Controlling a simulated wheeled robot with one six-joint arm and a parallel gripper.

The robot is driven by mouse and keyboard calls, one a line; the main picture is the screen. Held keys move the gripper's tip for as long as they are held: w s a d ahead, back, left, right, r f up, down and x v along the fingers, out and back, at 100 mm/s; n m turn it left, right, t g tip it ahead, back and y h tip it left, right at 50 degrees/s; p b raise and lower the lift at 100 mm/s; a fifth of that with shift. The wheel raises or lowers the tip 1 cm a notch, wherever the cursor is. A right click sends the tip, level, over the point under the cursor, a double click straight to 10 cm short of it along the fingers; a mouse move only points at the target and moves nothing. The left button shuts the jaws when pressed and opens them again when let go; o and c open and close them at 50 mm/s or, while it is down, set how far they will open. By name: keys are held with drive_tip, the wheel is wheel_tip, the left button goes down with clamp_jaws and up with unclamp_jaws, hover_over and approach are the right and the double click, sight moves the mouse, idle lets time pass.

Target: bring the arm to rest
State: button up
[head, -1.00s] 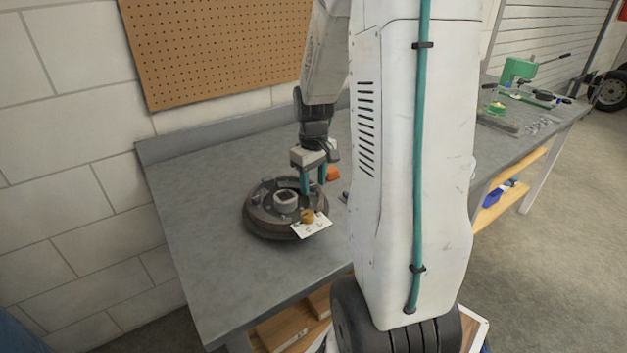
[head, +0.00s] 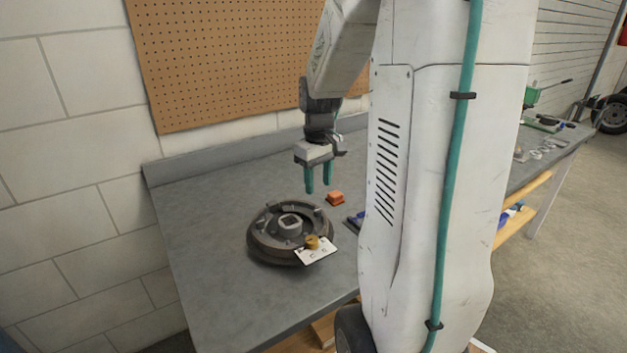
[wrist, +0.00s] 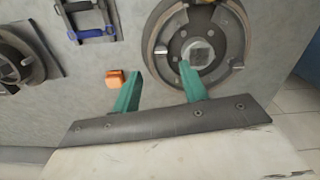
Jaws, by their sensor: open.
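My gripper (head: 318,190) hangs pointing down above the workbench, with its two teal fingers apart and nothing between them. It also shows in the wrist view (wrist: 158,80). In the head view it is above and a little behind the round brake assembly (head: 262,246), clear of it. The brake assembly lies flat on the bench and has a square hub piece in its middle; it also shows in the wrist view (wrist: 160,45). My white arm covers much of the right of the head view.
The grey workbench (head: 205,265) has free room at its left. A small orange block (head: 335,198) lies behind the brake assembly. A white card (head: 318,252) with a brass-coloured piece (head: 312,241) is at its front right. A pegboard (head: 220,60) hangs on the wall behind.

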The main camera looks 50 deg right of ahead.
idle(0.3)
drive_tip(key=shift+s+a+f+m, duration=0.1)
drive_tip(key=shift+s+a+m, duration=0.1)
drive_tip(key=shift+m, duration=0.1)
drive_tip(key=s+a+r, duration=0.3)
drive_tip(key=s+a, duration=0.2)
drive_tip(key=a, duration=0.3)
drive_tip(key=s+a+r+n+t, duration=0.1)
drive_tip(key=s+a+r, duration=0.2)
drive_tip(key=s+a, duration=0.2)
drive_tip(key=s+a+r, duration=0.2)
drive_tip(key=s+a, duration=0.3)
drive_tip(key=a, duration=0.6)
drive_tip(key=shift+s+a+r+n, duration=0.2)
drive_tip(key=shift+s+r+n, duration=0.15)
drive_tip(key=shift+r+n, duration=0.05)
